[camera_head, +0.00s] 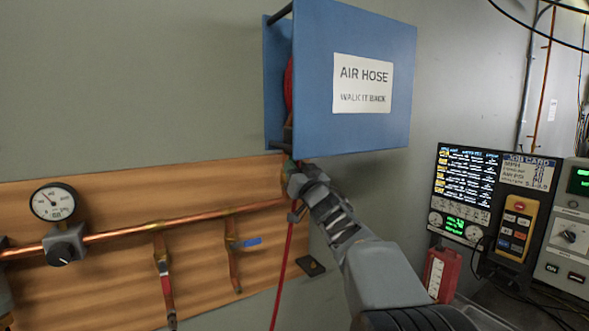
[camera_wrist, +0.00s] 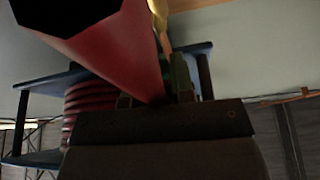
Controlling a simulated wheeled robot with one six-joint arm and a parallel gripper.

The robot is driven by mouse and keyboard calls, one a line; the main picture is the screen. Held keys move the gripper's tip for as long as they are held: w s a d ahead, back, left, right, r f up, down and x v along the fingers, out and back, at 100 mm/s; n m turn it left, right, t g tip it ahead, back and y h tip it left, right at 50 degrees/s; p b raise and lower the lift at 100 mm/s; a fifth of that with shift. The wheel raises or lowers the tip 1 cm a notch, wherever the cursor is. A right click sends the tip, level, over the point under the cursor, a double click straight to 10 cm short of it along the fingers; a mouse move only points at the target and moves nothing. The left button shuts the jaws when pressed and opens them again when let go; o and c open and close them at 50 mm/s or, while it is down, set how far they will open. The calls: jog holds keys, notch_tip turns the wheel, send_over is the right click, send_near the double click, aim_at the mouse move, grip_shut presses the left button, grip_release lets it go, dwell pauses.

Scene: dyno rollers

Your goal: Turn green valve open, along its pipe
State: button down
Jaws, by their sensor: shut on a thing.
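The green valve (camera_head: 287,167) is mostly hidden behind my gripper, below the blue air hose box at the right end of the copper pipe. A red hose (camera_wrist: 110,50) fills the near part of the wrist view and hides part of the grip. The lever's exact angle to its pipe cannot be told.
The blue hose box (camera_head: 350,130) overhangs my gripper. The red hose (camera_head: 284,265) hangs beside my arm. Left on the wooden board are a gauge (camera_head: 54,202), a red-handled valve (camera_head: 166,285) and a blue-handled valve (camera_head: 247,243). A control console (camera_head: 490,195) stands right.

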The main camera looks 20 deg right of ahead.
jog(key=c, duration=1.2)
grip_release()
jog(key=shift+a, duration=0.15)
jog(key=shift+c, duration=0.2)
jog(key=shift+o, duration=1.4)
jog(key=shift+s, duration=0.1)
jog(key=b+v, duration=0.4)
jog(key=v, duration=0.9)
jog(key=shift+s, duration=0.3)
jog(key=shift+f, duration=0.15)
